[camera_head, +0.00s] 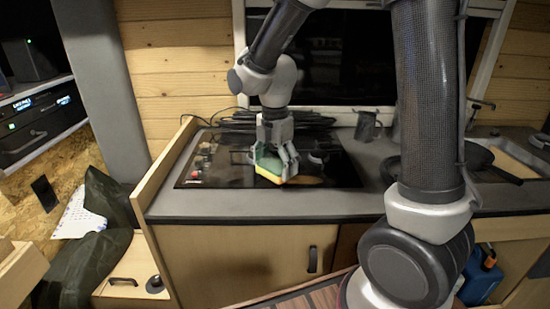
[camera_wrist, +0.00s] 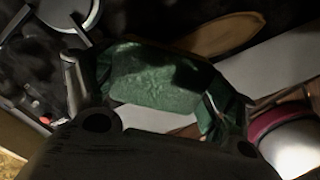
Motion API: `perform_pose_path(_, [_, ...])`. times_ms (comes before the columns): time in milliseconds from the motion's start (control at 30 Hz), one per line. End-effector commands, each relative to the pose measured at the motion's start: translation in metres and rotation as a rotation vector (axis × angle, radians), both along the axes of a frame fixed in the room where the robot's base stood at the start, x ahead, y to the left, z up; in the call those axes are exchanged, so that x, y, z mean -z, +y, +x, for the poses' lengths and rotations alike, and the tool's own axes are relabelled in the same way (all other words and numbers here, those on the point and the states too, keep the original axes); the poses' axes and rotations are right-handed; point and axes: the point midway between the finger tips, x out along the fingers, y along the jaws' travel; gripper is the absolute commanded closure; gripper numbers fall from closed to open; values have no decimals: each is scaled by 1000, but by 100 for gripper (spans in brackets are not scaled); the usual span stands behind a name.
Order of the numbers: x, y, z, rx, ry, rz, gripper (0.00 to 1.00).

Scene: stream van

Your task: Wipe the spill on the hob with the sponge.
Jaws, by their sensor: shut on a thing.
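The sponge (camera_head: 268,169), green on top and yellow below, is between the fingers of my gripper (camera_head: 274,162), which is shut on it. In the wrist view the green face of the sponge (camera_wrist: 155,78) fills the space between the fingers. The black hob (camera_head: 218,170) lies beneath, set in the grey counter. A brown patch, the spill (camera_head: 308,181), shows on the hob just right of the sponge. It also shows in the wrist view (camera_wrist: 222,35), beyond the sponge. I cannot tell whether the sponge touches the hob.
A dark mug (camera_head: 367,126) stands behind the hob on the right. A dark pan (camera_head: 477,158) is farther right, beyond my arm. A wooden side panel (camera_head: 165,168) edges the counter on the left. Dark cables lie behind the hob.

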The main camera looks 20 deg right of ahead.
Motion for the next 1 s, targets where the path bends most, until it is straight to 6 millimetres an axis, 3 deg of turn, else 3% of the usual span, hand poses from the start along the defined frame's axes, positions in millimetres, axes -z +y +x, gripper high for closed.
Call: perform_pose_path(1000, [7, -1, 0, 1, 0, 0, 35])
